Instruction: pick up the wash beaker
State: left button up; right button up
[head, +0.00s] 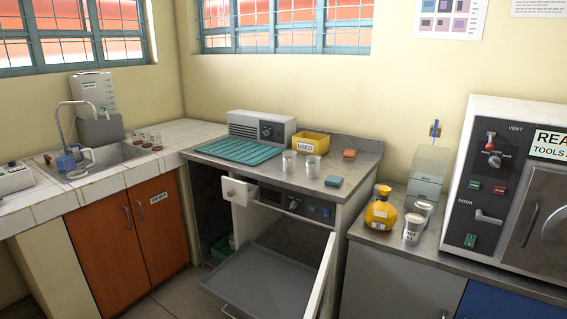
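I cannot tell for sure which vessel is the wash beaker. Two clear beakers, one on the left (289,162) and one on the right (313,167), stand upright side by side on the grey middle counter (240,178). Two whitish cups, a front one (413,229) with a label and a back one (423,209), stand on the right counter beside an orange-yellow flask (381,212). The label is too small to read. Several small glass vessels with red in them (147,139) stand behind the sink. Neither of my grippers is in view.
A teal ribbed mat (240,151), a yellow USED bin (311,141), an orange block (349,154) and a teal block (333,181) share the middle counter. Below, a drawer (238,191) and a flap door (262,285) stand open. A large white machine (480,130) stands right.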

aim_at(289, 157)
jog(key=j+u, duration=0.25)
jog(key=u, duration=0.25)
jog(key=i+j+u, duration=0.15)
jog(key=j+u, duration=0.15)
jog(key=i+j+u, duration=0.45)
jog(key=i+j, duration=0.15)
jog(key=i+j+u, duration=0.2)
jog(key=i, duration=0.25)
jog(key=i+z, duration=0.2)
jog(key=z, duration=0.2)
jog(key=i+z, duration=0.15)
jog(key=z, duration=0.2)
jog(key=i+j+z, duration=0.15)
jog(key=z, duration=0.25)
jog(key=i+z, duration=0.15)
jog(key=z, duration=0.25)
jog(key=i+z, duration=0.1)
jog(key=z, duration=0.3)
jog(key=i+z, duration=0.15)
jog(key=z, duration=0.3)
jog(key=i+z, duration=0.15)
jog(key=z, duration=0.2)
jog(key=i+j+z, duration=0.15)
jog(key=z, duration=0.2)
jog(key=i+j+z, duration=0.15)
jog(key=z, duration=0.15)
